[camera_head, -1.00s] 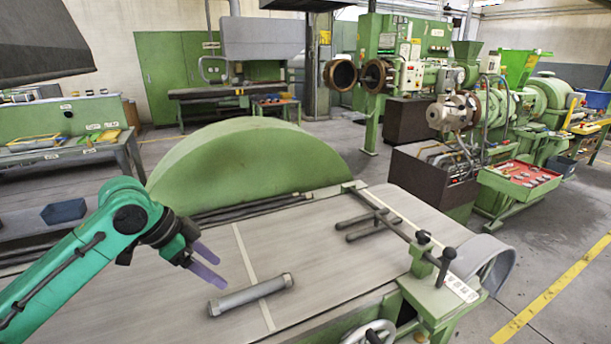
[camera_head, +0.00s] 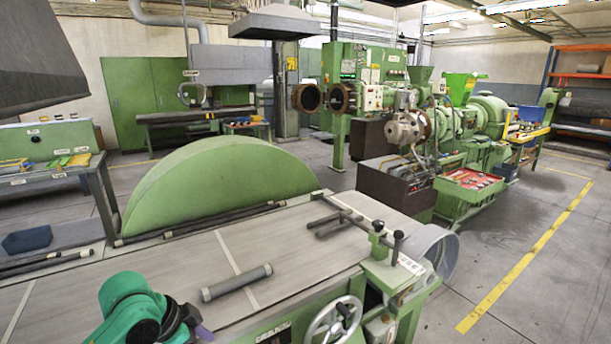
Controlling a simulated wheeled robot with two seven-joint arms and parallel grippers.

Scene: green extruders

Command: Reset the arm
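My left arm (camera_head: 130,300) is green and black and comes in at the bottom left. Only a small purple part of my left gripper (camera_head: 204,333) shows at the near edge of the machine's grey table (camera_head: 180,266). Its fingers are mostly hidden, so I cannot tell whether it is open or shut. A grey cylindrical bar (camera_head: 236,283) lies on the table to the right of and beyond the gripper, apart from it. My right gripper is not in view.
A handwheel (camera_head: 334,318) and a crossbar with knobs (camera_head: 370,232) are at the table's right end. A green half-disc guard (camera_head: 220,185) stands behind. Green extruders (camera_head: 450,125) and a red tray (camera_head: 470,178) are farther back. The floor at right is clear, with a yellow line.

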